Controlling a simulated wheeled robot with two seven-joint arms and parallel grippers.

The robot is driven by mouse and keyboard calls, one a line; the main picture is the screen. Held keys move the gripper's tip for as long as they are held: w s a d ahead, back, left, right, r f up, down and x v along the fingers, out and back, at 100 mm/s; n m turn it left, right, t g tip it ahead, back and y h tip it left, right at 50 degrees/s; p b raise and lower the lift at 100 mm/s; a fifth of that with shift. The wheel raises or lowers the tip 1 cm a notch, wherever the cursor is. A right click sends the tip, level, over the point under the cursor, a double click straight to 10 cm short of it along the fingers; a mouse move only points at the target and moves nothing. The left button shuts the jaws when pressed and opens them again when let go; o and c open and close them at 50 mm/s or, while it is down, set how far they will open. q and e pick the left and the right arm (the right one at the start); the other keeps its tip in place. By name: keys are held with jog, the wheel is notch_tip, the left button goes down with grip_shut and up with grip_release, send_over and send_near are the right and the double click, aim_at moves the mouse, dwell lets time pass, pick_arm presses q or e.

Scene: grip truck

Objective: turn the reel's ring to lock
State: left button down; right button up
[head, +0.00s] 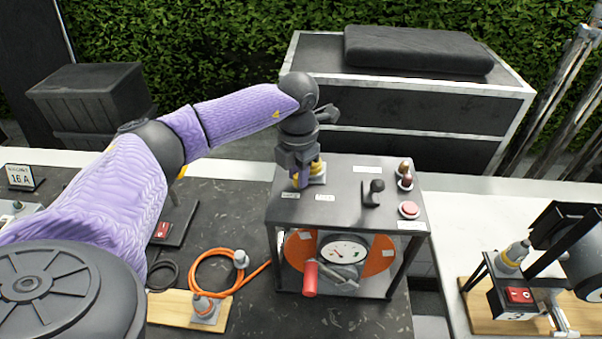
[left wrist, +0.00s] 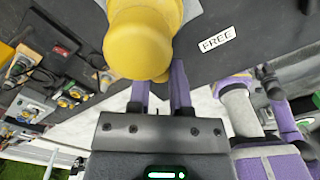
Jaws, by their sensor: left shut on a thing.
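The reel stands on the dark table as a black-topped frame (head: 338,190) with an orange drum (head: 378,255), a white dial (head: 343,251) and a red crank handle (head: 310,279). The yellow ring (head: 318,167) sits at the frame top's back left corner. My left gripper (head: 304,178) is shut on it from above. In the left wrist view the yellow ring (left wrist: 138,45) is large and hides the fingertips. A label reading FREE (left wrist: 217,39) lies beside it; a second label in the head view is too small to read. My right gripper is not seen.
An orange hose (head: 205,272) lies left of the reel. A device with a red switch (head: 519,295) stands at the right.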

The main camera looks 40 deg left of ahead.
pick_arm(q)
jog(key=shift+r, duration=0.1)
dwell(0.4)
jog(key=c, duration=0.5)
grip_release()
jog(key=shift+c, duration=0.2)
notch_tip(320, 180, up, 10)
jog(key=shift+b, duration=0.35)
